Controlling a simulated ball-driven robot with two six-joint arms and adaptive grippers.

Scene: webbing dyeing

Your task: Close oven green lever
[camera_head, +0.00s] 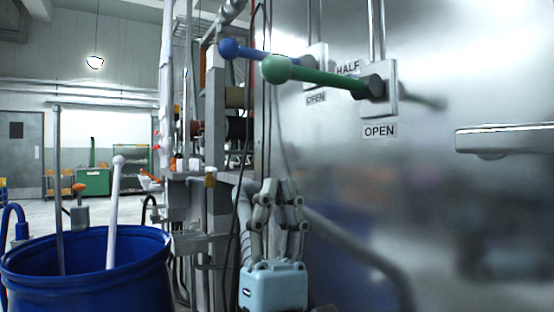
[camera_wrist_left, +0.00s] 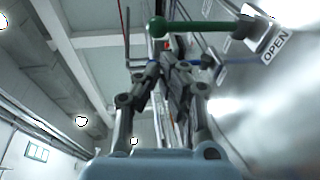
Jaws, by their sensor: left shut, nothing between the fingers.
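The green lever (camera_head: 320,77) sticks out from its mount on the steel oven wall (camera_head: 470,200), with its ball end toward the left. A label reading OPEN (camera_head: 380,131) is below its mount. The lever also shows at the top of the left wrist view (camera_wrist_left: 200,27). My left gripper (camera_head: 280,184) is below the lever, pointing up, apart from it. Its fingers are together and empty, and they also show in the left wrist view (camera_wrist_left: 172,65). My right gripper is not in view.
A steel handle (camera_head: 500,138) juts out at the right. A blue barrel (camera_head: 90,265) with a white stick (camera_head: 114,210) stands at lower left. Shelving stands behind the gripper.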

